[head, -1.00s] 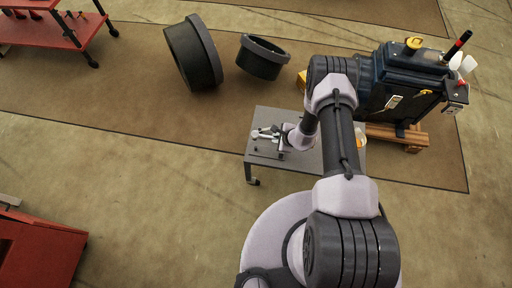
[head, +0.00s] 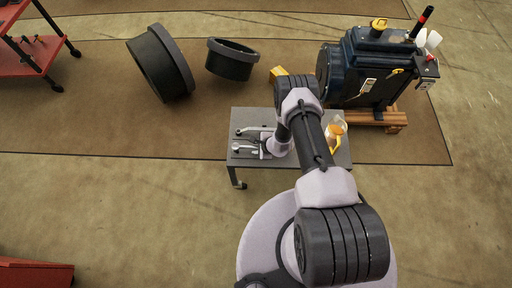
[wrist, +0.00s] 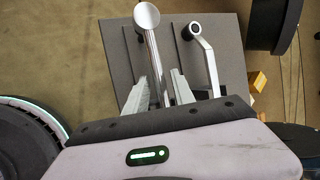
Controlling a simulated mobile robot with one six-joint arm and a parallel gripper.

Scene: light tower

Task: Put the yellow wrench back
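I cannot make out a yellow wrench for certain. A yellow-orange item (head: 335,131) stands on the right part of the small grey cart (head: 318,160), by a pale container; its shape is unclear. Silver tools lie on the cart's left part. One has a round head (wrist: 147,17), and its shaft runs down between my gripper's fingers (wrist: 163,92). The other is a cranked silver tool (wrist: 206,50) right of the fingers. My gripper is open, with gaps on both sides of the shaft. In the head view my arm hides the cart's middle.
A dark blue machine (head: 365,72) on wooden blocks stands behind the cart at right. A yellow block (head: 278,73) lies behind the cart. Two black rings (head: 232,60) rest on the brown mat. A red cart (head: 25,58) is at far left.

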